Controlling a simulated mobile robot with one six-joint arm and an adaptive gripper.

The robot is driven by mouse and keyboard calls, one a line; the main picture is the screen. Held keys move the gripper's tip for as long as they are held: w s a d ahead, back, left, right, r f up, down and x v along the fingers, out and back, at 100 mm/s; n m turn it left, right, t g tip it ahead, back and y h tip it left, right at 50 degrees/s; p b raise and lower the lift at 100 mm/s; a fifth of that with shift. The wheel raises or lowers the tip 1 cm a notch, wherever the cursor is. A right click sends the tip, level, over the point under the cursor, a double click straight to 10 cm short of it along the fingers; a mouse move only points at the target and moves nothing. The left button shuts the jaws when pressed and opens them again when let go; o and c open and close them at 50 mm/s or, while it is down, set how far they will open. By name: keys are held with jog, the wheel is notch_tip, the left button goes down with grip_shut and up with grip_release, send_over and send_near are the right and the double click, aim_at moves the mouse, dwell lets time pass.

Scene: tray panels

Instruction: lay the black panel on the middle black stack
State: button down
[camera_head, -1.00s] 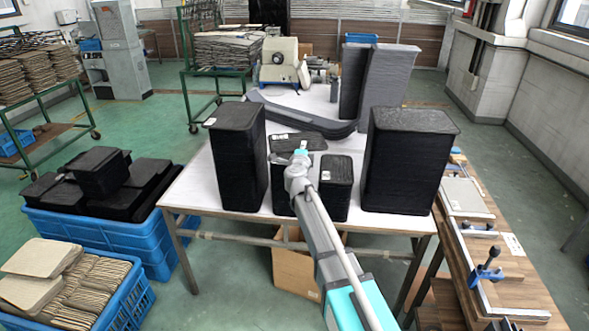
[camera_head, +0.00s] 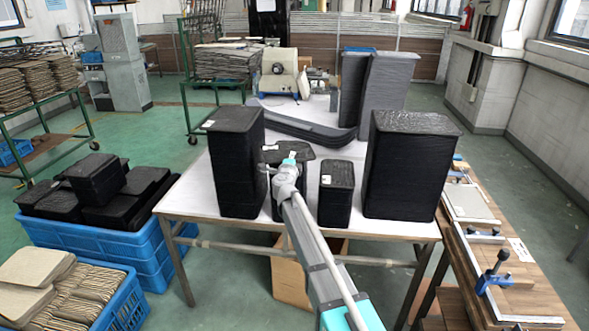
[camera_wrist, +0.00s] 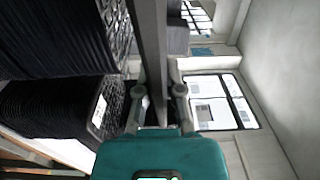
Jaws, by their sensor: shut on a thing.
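My gripper (camera_head: 287,166) is shut on a black panel (camera_head: 300,152). The panel is roughly level, with a small pale label at its left edge. In the wrist view the panel (camera_wrist: 152,45) is edge-on between my gripper's fingers (camera_wrist: 160,92). In the head view it overlaps a low black stack (camera_head: 277,208) between two tall ones; my arm and the panel hide most of that stack, and the gap between them is unclear. Another low black stack (camera_head: 336,194) stands just right of it. Stacks with textured tops (camera_wrist: 112,110) fill the left of the wrist view.
Tall black stacks stand left (camera_head: 236,165) and right (camera_head: 400,170) of my gripper on the white table (camera_head: 190,190). A curved dark part (camera_head: 305,122) and tall grey stacks (camera_head: 385,90) lie behind. A blue crate (camera_head: 100,240) stands at left, a wooden bench (camera_head: 510,270) at right.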

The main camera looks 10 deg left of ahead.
jog(key=shift+f, duration=0.1)
jog(key=shift+w+a+f+b, duration=0.35)
jog(key=shift+f+b, duration=0.2)
jog(key=shift+b, duration=0.1)
notch_tip(320, 180, down, 3)
jog(key=b, duration=0.2)
jog(key=shift+r+b, duration=0.1)
jog(key=shift+b, duration=0.3)
jog(key=c, duration=0.8)
grip_release()
jog(key=shift+o, duration=0.2)
jog(key=s, duration=1.2)
jog(key=shift+a, duration=0.15)
